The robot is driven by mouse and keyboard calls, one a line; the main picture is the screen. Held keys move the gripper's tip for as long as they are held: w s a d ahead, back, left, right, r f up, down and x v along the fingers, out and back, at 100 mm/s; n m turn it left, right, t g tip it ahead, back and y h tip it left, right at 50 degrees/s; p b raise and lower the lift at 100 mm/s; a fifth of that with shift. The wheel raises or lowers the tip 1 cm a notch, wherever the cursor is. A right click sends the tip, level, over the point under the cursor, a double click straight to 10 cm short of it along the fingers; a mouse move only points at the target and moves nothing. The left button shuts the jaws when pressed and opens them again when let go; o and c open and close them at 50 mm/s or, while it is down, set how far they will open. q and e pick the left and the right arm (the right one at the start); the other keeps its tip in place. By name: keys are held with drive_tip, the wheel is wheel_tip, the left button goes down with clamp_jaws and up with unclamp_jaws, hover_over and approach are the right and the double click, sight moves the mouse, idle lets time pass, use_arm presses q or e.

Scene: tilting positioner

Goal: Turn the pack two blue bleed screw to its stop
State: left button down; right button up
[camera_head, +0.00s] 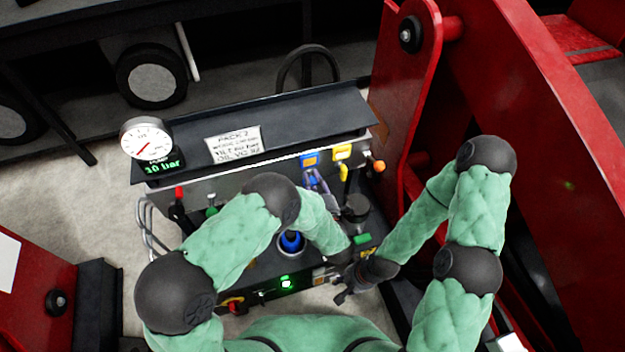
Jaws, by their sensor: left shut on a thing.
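The pack two power unit (270,122) stands in the middle, with a white label reading PACK 2 on its sloped top. On its front is a blue tag (309,159). My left gripper (316,182) is just below that tag and shut, apparently on the blue bleed screw there; the screw itself is mostly hidden by the fingers and forearm. My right gripper (343,291) is low, near the unit's front lower edge; its fingers are small and dark, and I cannot tell how far apart they are.
A gauge (146,138) reads 10 bar. A yellow handle (343,171) and orange knob (379,166) are right of the blue tag. A red lever (179,195) is left. A blue cylinder (291,242) and lit green button (286,283) sit lower. Red steel arms (540,130) crowd the right.

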use_arm(q)
drive_tip(key=shift+n, duration=0.4)
drive_tip(key=n, duration=0.3)
drive_tip(key=shift+a+n, duration=0.1)
drive_tip(key=shift+n, duration=0.2)
drive_tip(key=n, duration=0.4)
drive_tip(key=shift+f+n, duration=0.1)
drive_tip(key=shift+n, duration=0.2)
drive_tip(key=n, duration=0.4)
drive_tip(key=shift+s+a+f+n, duration=0.1)
drive_tip(key=shift+n, duration=0.2)
drive_tip(key=shift+f+n, duration=0.1)
drive_tip(key=shift+n, duration=2)
drive_tip(key=c, duration=1.1)
unclamp_jaws()
drive_tip(key=shift+o, duration=0.2)
